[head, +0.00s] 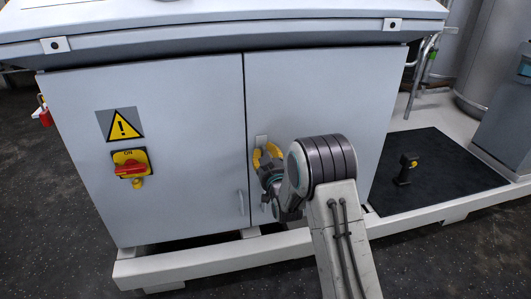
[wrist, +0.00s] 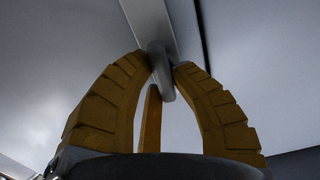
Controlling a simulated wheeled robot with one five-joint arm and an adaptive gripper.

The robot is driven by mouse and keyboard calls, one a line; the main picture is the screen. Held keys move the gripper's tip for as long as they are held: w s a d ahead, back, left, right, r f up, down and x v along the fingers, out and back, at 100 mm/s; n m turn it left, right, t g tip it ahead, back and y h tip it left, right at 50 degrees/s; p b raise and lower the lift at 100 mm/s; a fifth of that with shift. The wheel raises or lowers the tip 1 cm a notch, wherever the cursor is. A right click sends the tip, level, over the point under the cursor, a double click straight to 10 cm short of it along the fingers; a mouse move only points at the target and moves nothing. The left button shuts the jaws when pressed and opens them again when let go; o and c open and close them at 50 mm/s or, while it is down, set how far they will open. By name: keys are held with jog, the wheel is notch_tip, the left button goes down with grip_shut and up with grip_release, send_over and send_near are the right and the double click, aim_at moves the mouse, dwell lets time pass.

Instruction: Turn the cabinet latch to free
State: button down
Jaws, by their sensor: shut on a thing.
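The cabinet (head: 170,200) has two grey doors. A light latch plate (head: 261,140) shows at the left edge of the right door, just above my yellow gripper fingers (head: 267,156); the fingers and wrist hide the rest of the latch in the head view. In the wrist view, the grey rounded latch handle (wrist: 160,72) is between the tips of my gripper (wrist: 163,68), which is shut on it. The handle stands close to upright there, leaning slightly. A third yellow finger shows behind, below the handle.
A red rotary switch (head: 130,168) on a yellow plate and a warning sign (head: 122,125) are on the left door. A white base rail (head: 200,262) runs below.

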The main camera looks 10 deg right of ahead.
jog(key=m, duration=0.3)
jog(key=shift+f+m, duration=0.1)
jog(key=shift+m, duration=0.3)
jog(key=c, duration=1.1)
grip_release()
jog(key=shift+o, duration=0.2)
jog(key=shift+s, duration=0.1)
jog(key=s, duration=1.1)
jog(key=shift+s, duration=0.35)
